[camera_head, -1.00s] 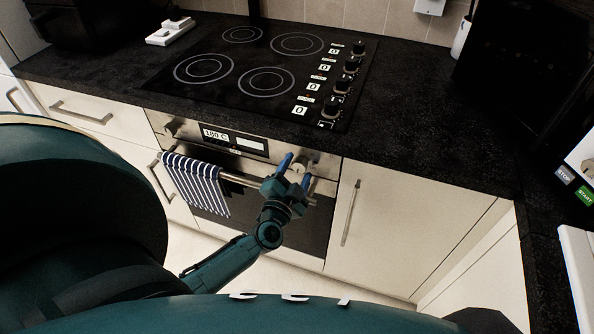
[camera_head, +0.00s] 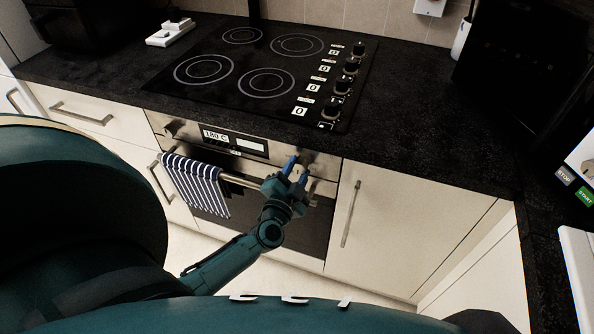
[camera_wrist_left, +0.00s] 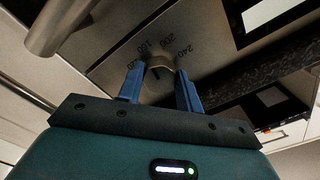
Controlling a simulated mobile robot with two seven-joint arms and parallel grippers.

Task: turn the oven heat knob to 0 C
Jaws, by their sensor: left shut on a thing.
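The oven (camera_head: 262,215) has a steel control panel with a knob at each end. Its display (camera_head: 235,142) appears to read 180 C. The right-hand knob (camera_wrist_left: 158,82) has a ring of numbers around it, including 160, 200 and 240. My left gripper (camera_head: 296,169) is at this right-hand knob and shut on it, with one blue finger on each side. In the left wrist view the gripper (camera_wrist_left: 160,92) has the knob between its fingertips, and a dark mark shows on the knob's face. My right gripper is not in view.
The oven handle (camera_head: 238,180) runs just below the panel, with a striped towel (camera_head: 195,183) hanging on its left part. The hob (camera_head: 265,70) with several knobs is above. A cupboard door with a vertical handle (camera_head: 350,212) is to the right.

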